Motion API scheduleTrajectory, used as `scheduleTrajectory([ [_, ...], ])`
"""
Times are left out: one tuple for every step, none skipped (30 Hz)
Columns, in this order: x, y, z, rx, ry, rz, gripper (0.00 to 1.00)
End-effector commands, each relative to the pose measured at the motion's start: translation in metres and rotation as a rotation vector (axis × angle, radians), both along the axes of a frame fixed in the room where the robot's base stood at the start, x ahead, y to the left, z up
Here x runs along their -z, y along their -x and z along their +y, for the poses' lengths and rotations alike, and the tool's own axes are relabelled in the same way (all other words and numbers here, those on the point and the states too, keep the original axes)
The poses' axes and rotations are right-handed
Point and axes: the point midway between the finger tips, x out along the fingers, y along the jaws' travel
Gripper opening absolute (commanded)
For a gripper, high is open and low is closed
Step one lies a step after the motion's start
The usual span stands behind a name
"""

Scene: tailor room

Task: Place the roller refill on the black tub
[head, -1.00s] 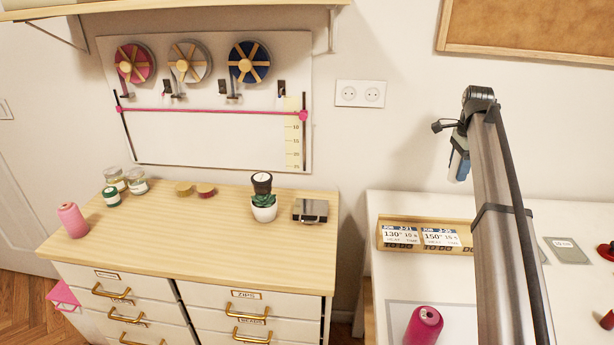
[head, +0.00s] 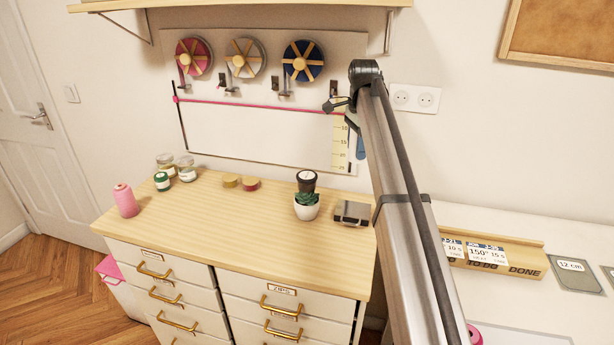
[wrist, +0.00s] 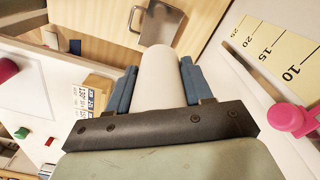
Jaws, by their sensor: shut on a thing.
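My gripper (wrist: 158,66) is shut on a plain white cylinder (wrist: 160,92), which I take to be the roller refill; its blue fingers press on both sides. In the head view my arm reaches toward the wall by the ruler, and only a bit of blue finger (head: 360,142) shows beside it; the refill is hidden there. The black tub (head: 307,181), small and round with a pale top, stands on the dresser behind a potted succulent (head: 307,206). My gripper is up and to the right of it in the picture. I cannot make out the tub in the wrist view.
A metal box (head: 353,213) sits right of the succulent on the dresser top (head: 230,222). Two small round tins (head: 240,182), several jars (head: 175,170) and a pink spool (head: 125,200) stand further left. The dresser's front middle is clear. A ruler (wrist: 270,45) hangs close to my gripper.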

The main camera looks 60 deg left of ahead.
Motion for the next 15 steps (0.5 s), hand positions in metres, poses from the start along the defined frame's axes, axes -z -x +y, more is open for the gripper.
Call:
scheduleTrajectory([
  [-0.004, 0.02, 0.014, -0.027, -0.001, 0.0, 0.2],
  [-0.006, 0.032, 0.021, -0.042, -0.001, 0.0, 0.2],
  [-0.009, 0.046, 0.029, -0.059, -0.001, 0.0, 0.2],
  [-0.011, 0.056, 0.035, -0.073, -0.001, 0.0, 0.2],
  [-0.013, 0.066, 0.04, -0.085, -0.001, 0.0, 0.2],
  [-0.016, 0.078, 0.047, -0.101, -0.001, 0.0, 0.2],
  [-0.018, 0.086, 0.051, -0.112, -0.001, 0.0, 0.2],
  [-0.02, 0.093, 0.055, -0.122, -0.001, 0.0, 0.2],
  [-0.022, 0.103, 0.06, -0.134, -0.001, 0.0, 0.2],
  [-0.024, 0.109, 0.064, -0.143, -0.001, 0.0, 0.2],
  [-0.026, 0.114, 0.067, -0.15, -0.001, 0.0, 0.2],
  [-0.029, 0.12, 0.071, -0.16, -0.001, 0.0, 0.2],
  [-0.032, 0.124, 0.075, -0.167, -0.001, 0.0, 0.2],
  [-0.037, 0.121, 0.078, -0.17, -0.001, 0.0, 0.2],
  [-0.04, 0.119, 0.08, -0.174, 0.0, 0.0, 0.2],
])
